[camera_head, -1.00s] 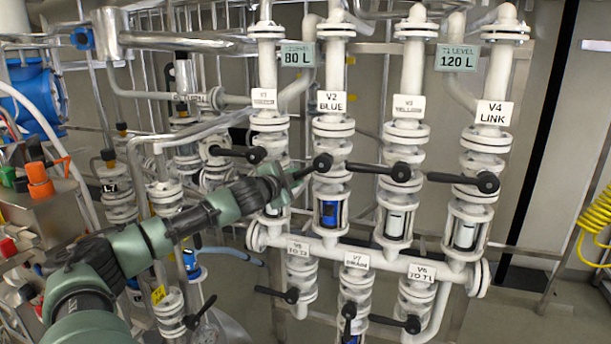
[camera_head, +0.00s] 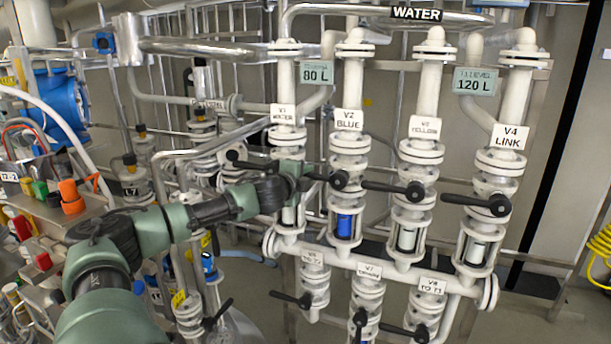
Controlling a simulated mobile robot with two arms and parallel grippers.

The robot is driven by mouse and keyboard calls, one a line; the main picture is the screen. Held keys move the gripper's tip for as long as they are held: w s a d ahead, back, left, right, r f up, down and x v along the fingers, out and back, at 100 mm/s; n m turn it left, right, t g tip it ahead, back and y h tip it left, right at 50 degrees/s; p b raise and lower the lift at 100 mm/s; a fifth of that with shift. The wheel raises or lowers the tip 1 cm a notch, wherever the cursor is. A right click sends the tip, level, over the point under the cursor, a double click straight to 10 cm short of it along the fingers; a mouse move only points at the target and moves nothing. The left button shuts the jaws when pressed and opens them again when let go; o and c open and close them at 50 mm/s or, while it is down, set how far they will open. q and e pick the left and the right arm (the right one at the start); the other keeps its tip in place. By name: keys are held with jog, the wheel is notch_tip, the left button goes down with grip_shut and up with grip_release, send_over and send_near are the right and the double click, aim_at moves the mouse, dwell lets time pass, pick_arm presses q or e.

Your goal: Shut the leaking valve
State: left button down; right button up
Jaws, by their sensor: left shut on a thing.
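Several white valves with black levers stand in a row on vertical white pipes. They are V1 WATER (camera_head: 284,112), V2 BLUE (camera_head: 348,121), V3 YELLOW (camera_head: 424,129) and V4 LINK (camera_head: 508,137). The black levers of V3 (camera_head: 390,188) and V4 (camera_head: 472,202) point left from their hubs. My left gripper (camera_head: 303,179) is shut on the left end of the V2 lever (camera_head: 325,178), whose hub shows just right of it. My left forearm covers part of the V1 column. I cannot see which valve leaks. My right gripper is out of view.
Lower valves, including V7 (camera_head: 368,270) and V8 (camera_head: 432,286), hang under a white cross pipe (camera_head: 400,275). Signs read 80 L (camera_head: 317,73) and 120 L (camera_head: 476,81). A cluttered metal bench (camera_head: 75,180) stands at left. A yellow coiled hose (camera_head: 600,245) hangs at right.

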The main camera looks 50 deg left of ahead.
pick_arm(q)
jog(key=shift+a+r, duration=0.1)
jog(key=shift+r, duration=0.3)
jog(key=c, duration=1.3)
grip_release()
jog(key=shift+f, duration=0.2)
jog(key=shift+f, duration=0.1)
jog(key=shift+d, duration=0.25)
